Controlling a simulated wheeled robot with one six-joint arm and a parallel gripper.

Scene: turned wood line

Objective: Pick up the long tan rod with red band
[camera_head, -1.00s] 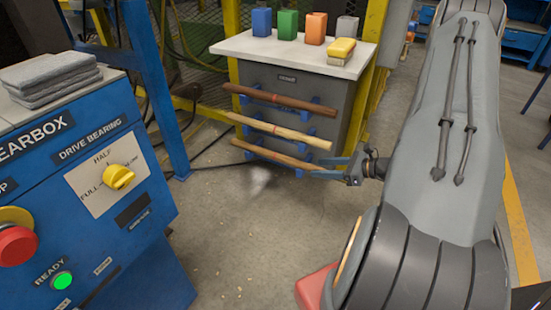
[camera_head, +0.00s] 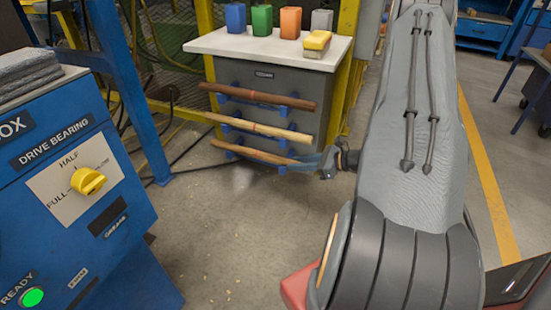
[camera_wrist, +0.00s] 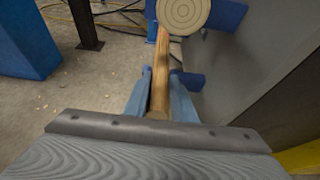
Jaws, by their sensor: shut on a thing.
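Three long rods lie one above another on blue holders on the front of a grey cabinet. The top rod (camera_head: 258,96) is reddish brown. The middle rod (camera_head: 260,128) is pale, with a small reddish mark. The lowest rod (camera_head: 255,152) is tan. My gripper (camera_head: 308,161) is at the right end of the lowest rod. In the wrist view, the blue fingers of my gripper (camera_wrist: 159,82) are shut around this tan rod (camera_wrist: 161,65), which shows a reddish patch near its far end. I cannot tell whether it has left its holders.
The round end of another rod (camera_wrist: 183,12) is close above the held one. A blue control machine (camera_head: 75,195) stands at left.

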